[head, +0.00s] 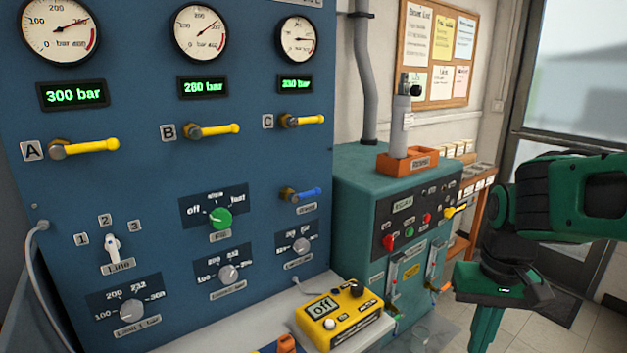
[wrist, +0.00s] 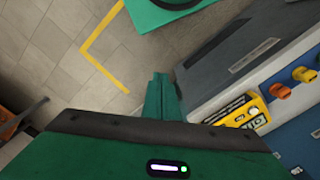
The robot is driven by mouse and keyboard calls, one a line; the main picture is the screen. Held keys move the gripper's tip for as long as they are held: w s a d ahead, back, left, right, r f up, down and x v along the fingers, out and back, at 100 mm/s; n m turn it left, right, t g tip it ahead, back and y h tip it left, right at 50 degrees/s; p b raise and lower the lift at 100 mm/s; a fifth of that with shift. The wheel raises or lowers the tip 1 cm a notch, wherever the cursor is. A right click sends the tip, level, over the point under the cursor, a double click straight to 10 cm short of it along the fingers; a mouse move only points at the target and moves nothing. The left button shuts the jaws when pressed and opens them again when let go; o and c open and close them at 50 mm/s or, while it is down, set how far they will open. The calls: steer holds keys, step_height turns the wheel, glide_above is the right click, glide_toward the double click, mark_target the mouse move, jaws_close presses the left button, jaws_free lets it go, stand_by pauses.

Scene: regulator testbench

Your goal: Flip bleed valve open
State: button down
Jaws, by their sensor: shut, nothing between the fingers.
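The blue-handled valve (head: 300,194) is on the blue panel, below the lever marked C. Its blue lever points right, roughly horizontal, from a brass body. The small label under it is too blurred to read surely, and I take it for the bleed valve. My gripper (head: 487,330) is at the lower right of the head view, well to the right of the panel and apart from the valve. In the wrist view its fingers (wrist: 161,95) are together with nothing between them, above the floor. The valve cannot be made out in the wrist view.
Yellow levers A (head: 85,147), B (head: 214,131) and C (head: 302,121) point right above it. A green knob (head: 220,218) is to its left. A yellow tester box (head: 340,318) lies on the bench. A teal cabinet (head: 360,200) stands between panel and arm.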

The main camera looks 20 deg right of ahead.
steer(key=w+a+r+n+t, duration=0.1)
steer(key=w+r+n+t, duration=0.1)
steer(key=w+r, duration=0.6)
steer(key=w+a+r+n+t, duration=0.1)
steer(key=w+a+r+n, duration=0.1)
steer(key=w+r, duration=0.65)
steer(key=w+a+r+n+t+y, duration=0.1)
steer(key=w+a+r+n, duration=0.2)
steer(key=w+a+r, duration=0.3)
steer(key=w+a+r+n+t+y, duration=0.1)
steer(key=w+a+r, duration=0.5)
steer(key=w, duration=0.6)
step_height(320, 180, up, 2)
steer(key=shift+a+n+t, duration=0.4)
steer(key=shift+n+t, duration=0.4)
steer(key=shift+n, duration=0.2)
steer(key=shift+f, duration=0.1)
glide_above(307, 194)
steer(key=d, duration=0.2)
step_height(307, 194, down, 8)
steer(key=r, duration=0.1)
steer(key=shift+f, duration=2.6)
